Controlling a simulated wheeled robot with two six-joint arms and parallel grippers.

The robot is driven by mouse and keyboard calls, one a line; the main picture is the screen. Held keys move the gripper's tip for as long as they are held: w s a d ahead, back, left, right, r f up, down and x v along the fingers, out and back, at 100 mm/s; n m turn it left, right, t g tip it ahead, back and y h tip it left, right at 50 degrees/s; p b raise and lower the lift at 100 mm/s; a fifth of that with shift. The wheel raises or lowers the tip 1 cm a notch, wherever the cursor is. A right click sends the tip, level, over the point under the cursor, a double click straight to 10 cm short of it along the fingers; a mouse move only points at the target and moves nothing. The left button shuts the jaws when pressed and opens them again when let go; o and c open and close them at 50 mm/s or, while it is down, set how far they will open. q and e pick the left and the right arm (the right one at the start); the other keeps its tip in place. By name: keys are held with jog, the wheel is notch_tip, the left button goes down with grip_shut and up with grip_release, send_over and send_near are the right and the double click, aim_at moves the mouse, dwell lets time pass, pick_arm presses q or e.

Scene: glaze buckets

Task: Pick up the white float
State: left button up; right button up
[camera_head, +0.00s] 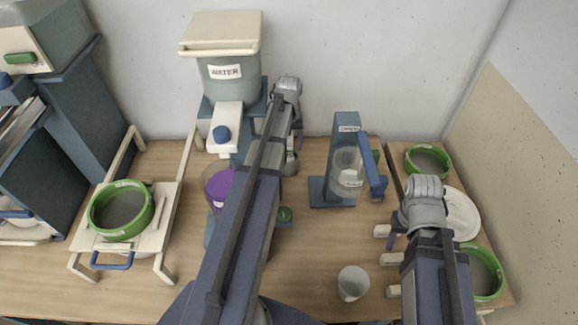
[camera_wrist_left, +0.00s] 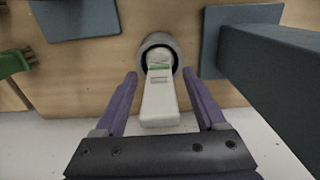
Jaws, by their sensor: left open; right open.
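In the left wrist view, a long white piece, which looks like the white float (camera_wrist_left: 160,102), stands with its far end in a round grey holder (camera_wrist_left: 170,45). A small green band shows near that end. My left gripper (camera_wrist_left: 161,78) is open, with one purple finger on each side of the white piece and visible gaps to it. In the head view, my left gripper (camera_head: 298,140) is beyond the purple container, above the small grey holder (camera_head: 291,163); my arm hides much there. My right gripper (camera_head: 393,238) is open at the right, near white-ended pieces by the tray.
A WATER tank (camera_head: 230,72) stands at the back, with a purple-filled container (camera_head: 218,184) in front. A blue stand (camera_head: 345,125) with a clear cylinder (camera_head: 346,178) is right of my left arm. A white cup (camera_head: 352,283) stands at the front. A green-rimmed sieve (camera_head: 122,210) is left.

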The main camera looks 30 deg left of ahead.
pick_arm(q)
jog(key=shift+c, duration=0.4)
grip_shut()
dwell(0.9)
